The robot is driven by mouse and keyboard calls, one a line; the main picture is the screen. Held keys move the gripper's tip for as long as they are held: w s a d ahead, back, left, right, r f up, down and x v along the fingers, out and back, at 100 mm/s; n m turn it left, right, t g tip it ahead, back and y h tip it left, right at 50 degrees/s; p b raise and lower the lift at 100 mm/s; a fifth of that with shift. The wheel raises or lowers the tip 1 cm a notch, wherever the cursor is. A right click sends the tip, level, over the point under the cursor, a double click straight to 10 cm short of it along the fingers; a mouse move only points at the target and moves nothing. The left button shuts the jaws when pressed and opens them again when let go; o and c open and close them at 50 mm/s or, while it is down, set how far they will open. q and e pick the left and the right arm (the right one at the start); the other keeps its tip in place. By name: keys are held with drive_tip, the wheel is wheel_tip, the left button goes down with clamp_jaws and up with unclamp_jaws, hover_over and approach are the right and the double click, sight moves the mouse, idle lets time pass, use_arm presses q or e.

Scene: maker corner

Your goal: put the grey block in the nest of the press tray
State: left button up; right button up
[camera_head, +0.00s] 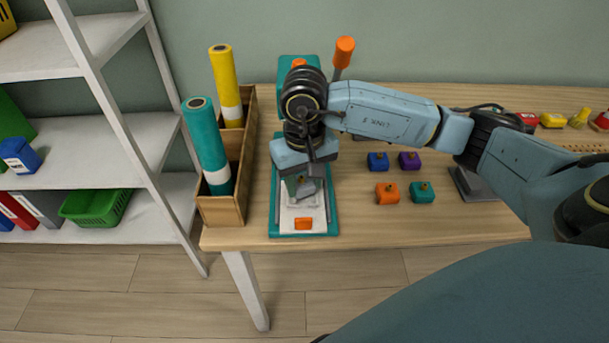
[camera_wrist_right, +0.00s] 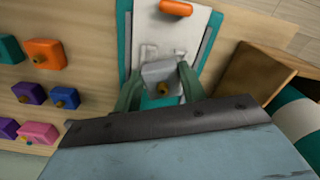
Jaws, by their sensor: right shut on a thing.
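The grey block (camera_wrist_right: 160,72), with a small brass-coloured knob, is between the two fingers of my right gripper (camera_wrist_right: 161,84) in the right wrist view. The gripper is shut on it and points down over the press tray. In the head view my right gripper (camera_head: 306,188) hides most of the block. The press tray (camera_head: 287,221) is pale, with an orange piece at its front end, on the teal press base (camera_head: 275,228). Raised nest edges (camera_wrist_right: 148,51) show beside the block in the wrist view. I cannot tell whether the block touches the nest. My left gripper is not in view.
A wooden box (camera_head: 228,211) with teal and yellow rolls stands close left of the press. Blue (camera_head: 378,161), purple (camera_head: 409,160), orange (camera_head: 388,193) and teal (camera_head: 421,192) knobbed blocks lie to the right. The table front right of the press is clear. White shelves stand left.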

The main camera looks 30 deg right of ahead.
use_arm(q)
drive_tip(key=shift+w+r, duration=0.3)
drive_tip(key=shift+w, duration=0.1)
use_arm(e)
drive_tip(key=shift+f, duration=0.3)
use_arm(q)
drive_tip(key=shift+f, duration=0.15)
use_arm(e)
drive_tip(key=shift+f, duration=0.1)
drive_tip(key=o, duration=1.2)
drive_tip(key=shift+c, duration=0.2)
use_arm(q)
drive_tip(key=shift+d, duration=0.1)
